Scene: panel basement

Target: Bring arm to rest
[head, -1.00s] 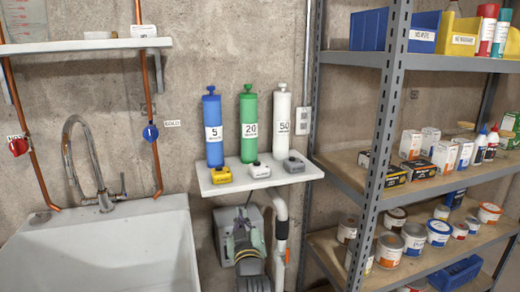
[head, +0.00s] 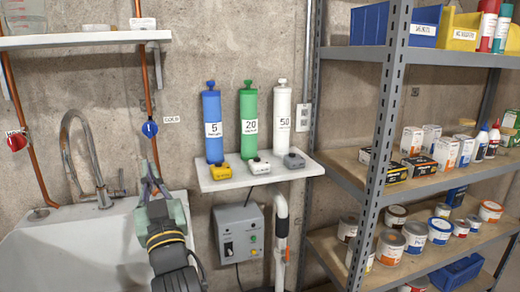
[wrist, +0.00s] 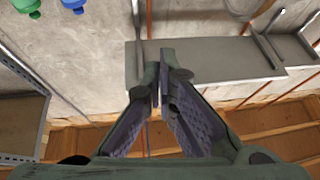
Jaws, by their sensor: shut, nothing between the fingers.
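My gripper (head: 150,174) is in front of the right side of the white sink (head: 75,245) in the head view, fingers pointing up. In the picture its tips are just below the blue valve handle (head: 149,129) on the copper pipe; whether they touch anything there is hard to tell, but I see a gap. In the wrist view the gripper (wrist: 164,72) has its fingertips together with nothing between them. My arm reaches up from the bottom of the head view.
A grey control box (head: 239,233) and white pipe (head: 281,215) are right of my arm. A small shelf (head: 245,179) above holds blue, green and white cylinders. A metal rack (head: 388,125) with cans and boxes stands at the right. A red valve handle (head: 16,142) is at the left.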

